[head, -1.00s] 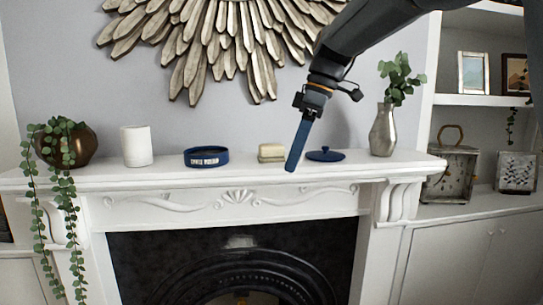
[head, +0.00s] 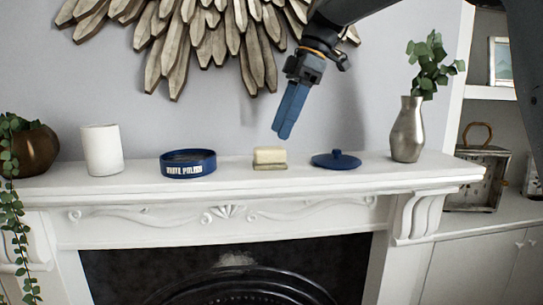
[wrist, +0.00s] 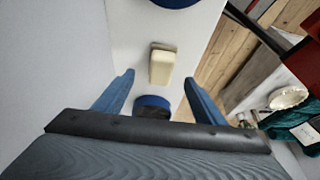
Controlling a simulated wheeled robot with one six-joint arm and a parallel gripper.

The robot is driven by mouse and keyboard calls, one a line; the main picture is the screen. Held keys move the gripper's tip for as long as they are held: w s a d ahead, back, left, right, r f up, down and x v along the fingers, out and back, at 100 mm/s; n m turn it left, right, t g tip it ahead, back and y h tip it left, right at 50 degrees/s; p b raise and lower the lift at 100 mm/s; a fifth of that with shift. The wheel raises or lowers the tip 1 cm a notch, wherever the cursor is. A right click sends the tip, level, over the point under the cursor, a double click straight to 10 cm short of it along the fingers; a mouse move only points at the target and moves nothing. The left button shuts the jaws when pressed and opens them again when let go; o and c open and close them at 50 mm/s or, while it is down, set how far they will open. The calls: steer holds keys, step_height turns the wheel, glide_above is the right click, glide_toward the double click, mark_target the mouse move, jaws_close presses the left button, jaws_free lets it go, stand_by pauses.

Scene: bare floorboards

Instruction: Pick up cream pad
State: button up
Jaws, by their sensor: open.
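The cream pad (head: 270,156) is a small block with a darker tan lower layer, lying on the white mantel shelf. It stands between a round blue tin and a flat blue lid. My gripper (head: 282,130) is above the pad and slightly to its right, fingers pointing down and apart from it. In the wrist view the pad (wrist: 162,64) shows whole, in line with the gap between the two spread blue fingers (wrist: 159,77). The gripper is open and empty.
The blue tin (head: 188,164) with white lettering is left of the pad; the knobbed lid (head: 336,160) is right. A white cup (head: 102,150), a brown plant pot (head: 33,150) and a silver vase (head: 407,132) stand further out. The shelf's front edge (head: 270,186) is near the pad.

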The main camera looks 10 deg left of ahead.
mark_target(271, 148)
steer(key=p+x, duration=0.2)
steer(key=x, duration=0.5)
steer(key=shift+s+a, duration=0.2)
steer(key=shift+a, duration=0.05)
steer(key=c, duration=1.2)
